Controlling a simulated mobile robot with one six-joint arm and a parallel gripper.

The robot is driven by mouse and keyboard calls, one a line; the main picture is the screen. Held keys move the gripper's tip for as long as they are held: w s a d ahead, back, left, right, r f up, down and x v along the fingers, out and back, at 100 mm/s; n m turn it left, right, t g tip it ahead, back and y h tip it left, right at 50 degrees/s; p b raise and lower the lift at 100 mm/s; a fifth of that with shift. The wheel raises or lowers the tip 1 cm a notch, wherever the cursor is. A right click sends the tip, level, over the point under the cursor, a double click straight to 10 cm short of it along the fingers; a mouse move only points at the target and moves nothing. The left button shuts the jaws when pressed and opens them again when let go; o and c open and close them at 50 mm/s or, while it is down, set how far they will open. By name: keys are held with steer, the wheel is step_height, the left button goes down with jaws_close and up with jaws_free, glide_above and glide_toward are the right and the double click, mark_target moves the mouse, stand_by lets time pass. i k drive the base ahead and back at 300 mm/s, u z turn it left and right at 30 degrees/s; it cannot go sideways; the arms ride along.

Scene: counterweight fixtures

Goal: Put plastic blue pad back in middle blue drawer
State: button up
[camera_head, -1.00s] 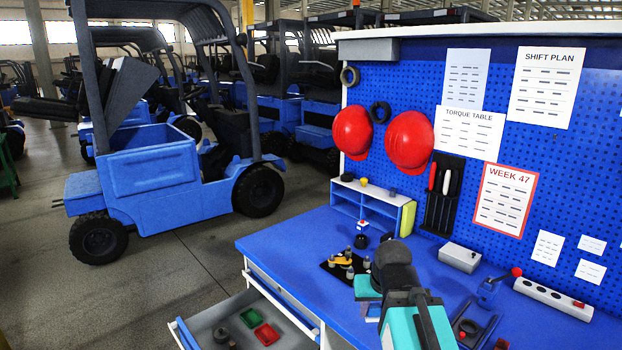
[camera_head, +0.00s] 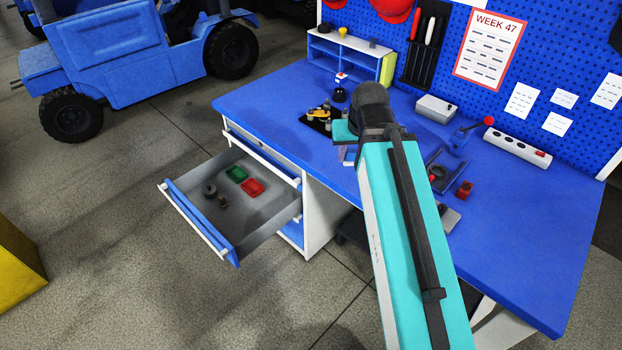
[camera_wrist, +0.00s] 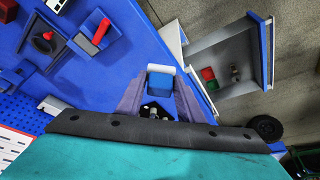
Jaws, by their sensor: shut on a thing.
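My gripper (camera_wrist: 159,92) is shut on the blue pad (camera_wrist: 160,82), a small block with a pale edge, held between the grey fingers in the wrist view. In the head view my turquoise arm hides the pad and most of the gripper. The open drawer (camera_head: 258,216) has a blue front, grey inside and a white handle bar; it appears to be the middle one, with a shut front above and another below. It also shows in the wrist view (camera_wrist: 226,52), to the right of the gripper. The pad is over the bench's edge area, apart from the drawer.
On the blue bench (camera_head: 275,95) stand a small shelf (camera_head: 343,60), a black mat with parts (camera_head: 318,118) and a power strip (camera_head: 517,145).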

mark_target(235, 216)
steer(key=u, duration=1.25)
steer(key=i, duration=0.85)
steer(key=u, duration=1.3)
